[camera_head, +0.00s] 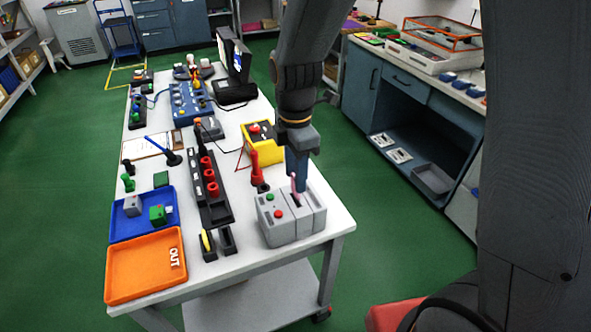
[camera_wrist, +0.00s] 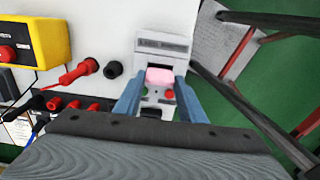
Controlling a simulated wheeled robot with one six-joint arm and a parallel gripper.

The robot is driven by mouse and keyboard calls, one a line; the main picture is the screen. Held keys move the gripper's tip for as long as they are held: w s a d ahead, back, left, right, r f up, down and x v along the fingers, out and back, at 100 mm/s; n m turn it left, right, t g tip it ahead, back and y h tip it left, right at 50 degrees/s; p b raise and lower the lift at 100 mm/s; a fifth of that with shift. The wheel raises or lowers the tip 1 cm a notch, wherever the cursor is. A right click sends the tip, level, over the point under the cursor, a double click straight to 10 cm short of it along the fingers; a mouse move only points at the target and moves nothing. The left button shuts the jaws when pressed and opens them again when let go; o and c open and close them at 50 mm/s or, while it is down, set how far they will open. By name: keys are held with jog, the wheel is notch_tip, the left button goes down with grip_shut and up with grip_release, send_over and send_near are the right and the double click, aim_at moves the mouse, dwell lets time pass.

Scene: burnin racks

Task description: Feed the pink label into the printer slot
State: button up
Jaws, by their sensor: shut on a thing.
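The pink label (camera_head: 294,184) is a small thin piece at the top of the grey printer (camera_head: 278,228). In the wrist view the pink label (camera_wrist: 160,76) lies between my two blue fingers, over the printer (camera_wrist: 164,50). My gripper (camera_head: 296,176) points down above the printer and is shut on the label. The printer has a green and a red button on its front and a dark slot on top. The label is at the slot; I cannot tell whether its lower edge is inside.
A yellow meter (camera_head: 262,142) and a red probe (camera_head: 256,170) stand close behind the printer. A black rack with red rings (camera_head: 210,190), a blue tray (camera_head: 122,226) and an orange OUT tray (camera_head: 140,278) are to the left. The table's right edge is close to the printer.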

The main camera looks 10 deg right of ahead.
jog(key=shift+f+b, duration=0.35)
jog(key=shift+f, duration=0.25)
jog(key=shift+f+b, duration=0.65)
jog(key=shift+f, duration=1.55)
dwell(1.5)
jog(key=o, duration=1.1)
jog(key=shift+r+b, duration=0.75)
jog(key=shift+r, duration=3.2)
